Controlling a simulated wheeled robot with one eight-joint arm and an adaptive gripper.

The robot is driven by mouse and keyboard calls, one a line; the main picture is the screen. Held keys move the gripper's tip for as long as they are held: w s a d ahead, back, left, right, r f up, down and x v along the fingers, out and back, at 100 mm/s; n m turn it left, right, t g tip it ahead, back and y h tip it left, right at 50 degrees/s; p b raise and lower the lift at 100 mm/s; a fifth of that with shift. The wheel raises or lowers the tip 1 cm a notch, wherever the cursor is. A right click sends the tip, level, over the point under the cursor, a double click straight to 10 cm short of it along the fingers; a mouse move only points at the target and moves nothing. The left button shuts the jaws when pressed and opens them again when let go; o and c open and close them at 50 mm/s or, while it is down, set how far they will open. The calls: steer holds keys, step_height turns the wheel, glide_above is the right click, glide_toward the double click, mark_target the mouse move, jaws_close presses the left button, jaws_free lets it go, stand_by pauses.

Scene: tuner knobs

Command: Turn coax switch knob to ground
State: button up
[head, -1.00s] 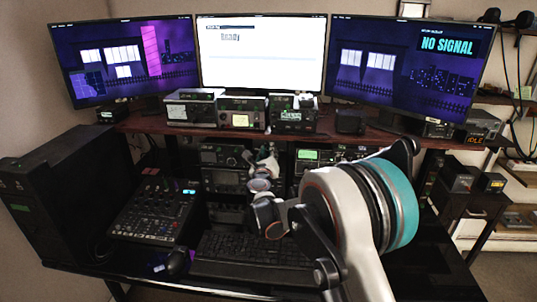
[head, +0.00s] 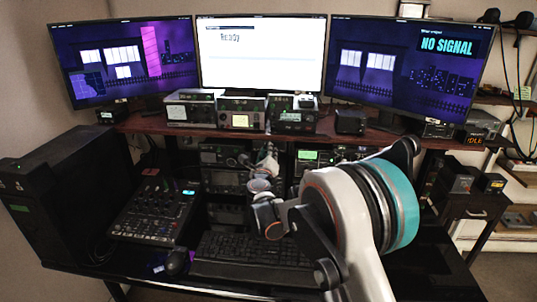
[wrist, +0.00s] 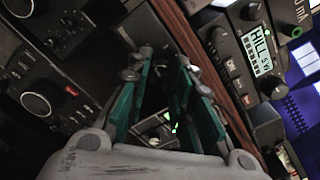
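I cannot single out the coax switch knob with certainty in either view. My gripper (wrist: 162,60) reaches in among the radios, its two teal-padded fingers apart with a dark gap between them. No object is clearly held. Black panels with round knobs (wrist: 36,105) lie to the left of the fingers in the wrist view. In the head view my gripper (head: 270,156) is in front of the radios under the shelf, and its fingertips are too small to make out. Whether a finger touches a knob cannot be told.
A brown shelf edge (wrist: 205,50) runs close to the right finger in the wrist view. Beyond it is a small radio with a lit display (wrist: 259,45). In the head view, a mixer (head: 155,210), keyboard (head: 255,250) and black computer case (head: 65,195) occupy the desk.

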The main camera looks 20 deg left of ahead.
steer(key=o, duration=0.4)
steer(key=v, duration=1.2)
